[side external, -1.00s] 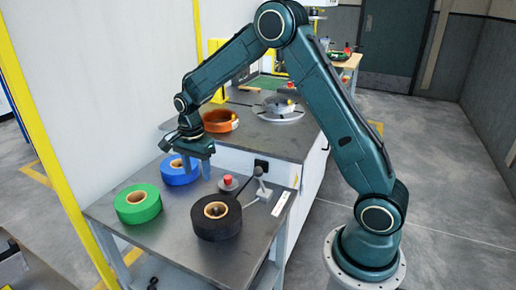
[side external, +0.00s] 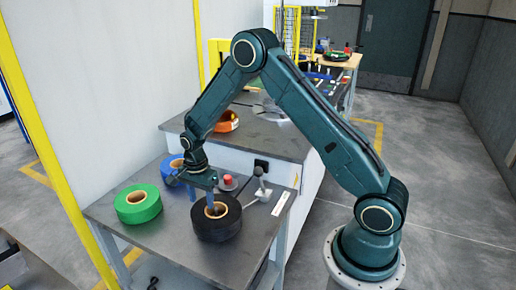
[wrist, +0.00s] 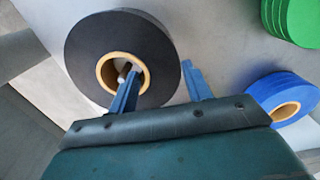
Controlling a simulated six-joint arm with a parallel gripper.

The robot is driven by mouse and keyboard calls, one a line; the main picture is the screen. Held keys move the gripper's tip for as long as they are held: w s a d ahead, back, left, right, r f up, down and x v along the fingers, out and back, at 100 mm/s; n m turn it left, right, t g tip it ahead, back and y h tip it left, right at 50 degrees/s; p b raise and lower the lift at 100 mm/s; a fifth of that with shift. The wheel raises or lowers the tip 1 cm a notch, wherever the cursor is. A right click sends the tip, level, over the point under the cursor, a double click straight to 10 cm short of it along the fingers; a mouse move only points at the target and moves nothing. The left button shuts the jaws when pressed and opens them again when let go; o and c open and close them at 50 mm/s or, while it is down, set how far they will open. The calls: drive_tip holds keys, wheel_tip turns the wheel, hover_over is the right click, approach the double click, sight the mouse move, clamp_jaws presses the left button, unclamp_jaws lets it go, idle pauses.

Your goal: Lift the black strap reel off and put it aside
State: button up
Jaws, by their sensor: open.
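The black strap reel (side external: 222,228) lies flat on the grey table, with a tan cardboard core; it also shows in the wrist view (wrist: 90,45). My gripper (side external: 202,200) is open and points down at this reel. In the wrist view, one finger of my gripper (wrist: 160,76) is over or inside the core opening and the other is just outside the reel's outer edge. The reel's wound band lies between the fingers. Whether either finger touches the reel, and how deep they reach, I cannot tell.
A green reel (side external: 137,206) lies to the left on the table, and a blue reel (side external: 170,163) behind, partly hidden by my gripper. A red button (side external: 227,179) and a grey lever (side external: 260,186) stand close behind the black reel. The table's front left is clear.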

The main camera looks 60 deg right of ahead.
sight(202, 205)
drive_tip(key=shift+f, duration=1.7)
clamp_jaws()
drive_tip(key=shift+c, duration=1.9)
unclamp_jaws()
drive_tip(key=shift+r, duration=0.1)
drive_tip(key=c, duration=0.5)
drive_tip(key=shift+o, duration=0.2)
drive_tip(key=shift+r, duration=4.75)
